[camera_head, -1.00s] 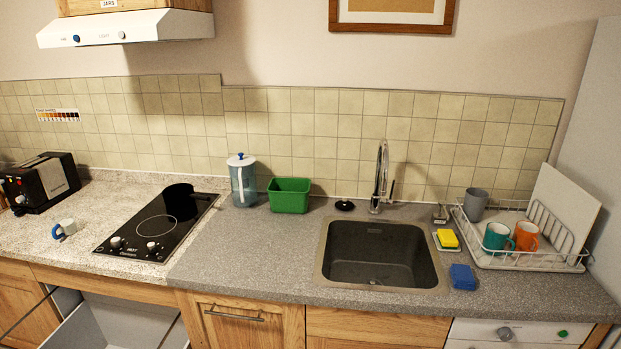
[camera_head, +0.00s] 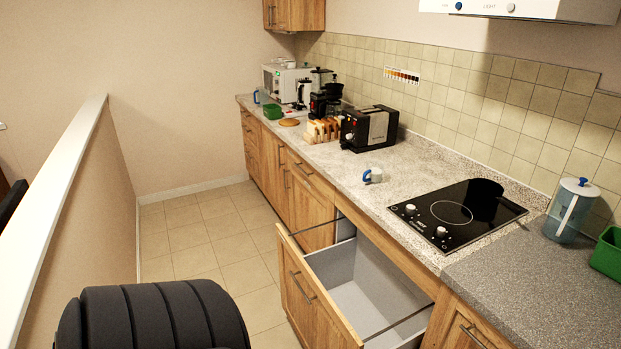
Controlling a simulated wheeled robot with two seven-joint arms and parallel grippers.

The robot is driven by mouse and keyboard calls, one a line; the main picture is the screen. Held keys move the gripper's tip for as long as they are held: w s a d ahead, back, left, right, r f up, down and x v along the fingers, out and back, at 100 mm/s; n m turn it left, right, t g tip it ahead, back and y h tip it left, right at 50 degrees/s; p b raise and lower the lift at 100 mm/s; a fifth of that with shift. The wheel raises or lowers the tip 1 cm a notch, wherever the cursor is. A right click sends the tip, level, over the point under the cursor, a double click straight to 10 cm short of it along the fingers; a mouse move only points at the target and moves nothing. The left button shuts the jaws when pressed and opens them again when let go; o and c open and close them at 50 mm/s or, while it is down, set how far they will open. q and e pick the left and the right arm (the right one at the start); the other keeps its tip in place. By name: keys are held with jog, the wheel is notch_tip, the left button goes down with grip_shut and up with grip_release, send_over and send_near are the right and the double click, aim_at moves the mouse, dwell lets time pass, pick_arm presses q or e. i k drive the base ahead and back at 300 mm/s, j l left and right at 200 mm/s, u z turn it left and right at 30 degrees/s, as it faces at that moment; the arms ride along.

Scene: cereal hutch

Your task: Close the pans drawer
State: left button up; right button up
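The pans drawer (camera_head: 310,292) is pulled well out from under the cooktop, to the right of the picture's middle. It has a wooden front with a bar handle (camera_head: 302,287), grey inner walls and thin rails along its sides. The part of its inside that shows looks empty. Neither of my grippers is in view. A dark rounded ribbed shape at the bottom left looks like a part of my own body.
The black cooktop (camera_head: 458,212) lies on the counter above the drawer. A toaster (camera_head: 369,128) and a mug (camera_head: 373,175) stand further along. Tiled floor (camera_head: 205,240) is free left of the drawer, bounded by a low wall (camera_head: 75,200).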

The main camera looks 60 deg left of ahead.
aim_at(348, 294)
jog(key=i+j+u, duration=0.1)
jog(key=u, duration=0.25)
jog(key=i+j+u, duration=0.1)
jog(key=j+u, duration=0.2)
jog(key=i+j+u, duration=0.1)
jog(key=u, duration=1)
